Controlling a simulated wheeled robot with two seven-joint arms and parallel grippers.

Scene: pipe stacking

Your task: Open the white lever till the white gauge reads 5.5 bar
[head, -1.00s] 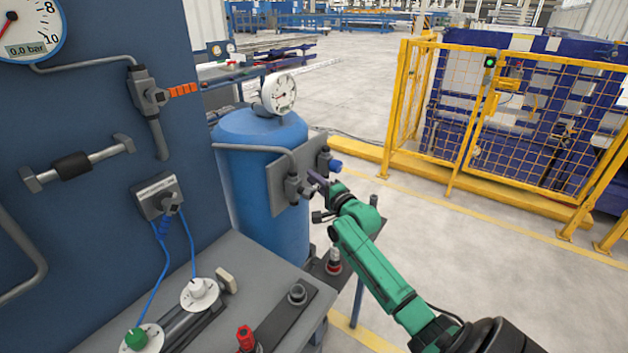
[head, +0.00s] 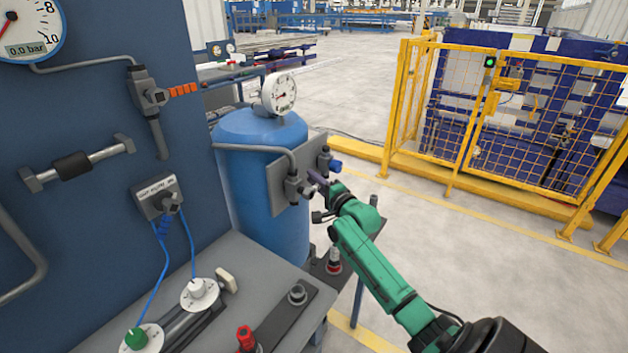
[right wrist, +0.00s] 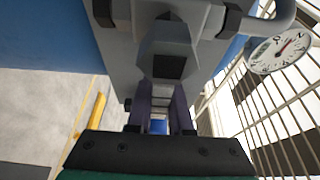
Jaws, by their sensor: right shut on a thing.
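The white gauge (head: 278,93) sits on top of the blue tank (head: 258,150); its reading is too small to tell. It also shows at the right of the right wrist view (right wrist: 280,48), with a red needle. A grey valve (head: 296,187) is fixed to the plate on the tank's front. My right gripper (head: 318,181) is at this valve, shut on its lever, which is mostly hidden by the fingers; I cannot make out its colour. In the right wrist view, the fingers (right wrist: 160,108) reach up to the valve body (right wrist: 168,60). My left gripper is not in view.
A blue-handled valve (head: 334,164) is close beside, on the same plate. An orange-handled valve (head: 150,95) is on the blue panel, below a large gauge (head: 28,28) showing 0.0 bar. The bench (head: 235,250) holds dials and a pale handle (head: 227,280).

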